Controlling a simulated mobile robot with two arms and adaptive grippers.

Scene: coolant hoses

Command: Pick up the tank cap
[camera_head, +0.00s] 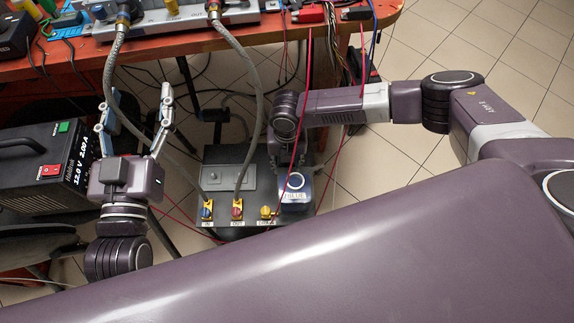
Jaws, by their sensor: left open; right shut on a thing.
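The grey cooling unit (228,178) stands on the floor below the bench, with IN and OUT valves on its front. My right gripper (291,160) is at the right end of this unit, partly hidden by its own wrist. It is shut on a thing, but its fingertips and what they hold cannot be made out. A dark block with a pale ring and a "BLUE" label (294,196) shows just below it. I cannot clearly make out the tank cap. My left gripper (138,112) is open and empty, left of the unit, its fingers pointing toward the bench.
The orange bench (300,32) runs along the back with connectors and cables. Two grey hoses (243,75) hang from it to the unit. Thin red wires (308,75) hang near my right arm. A black power supply (45,165) stands at left. Tiled floor (500,60) is clear at right.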

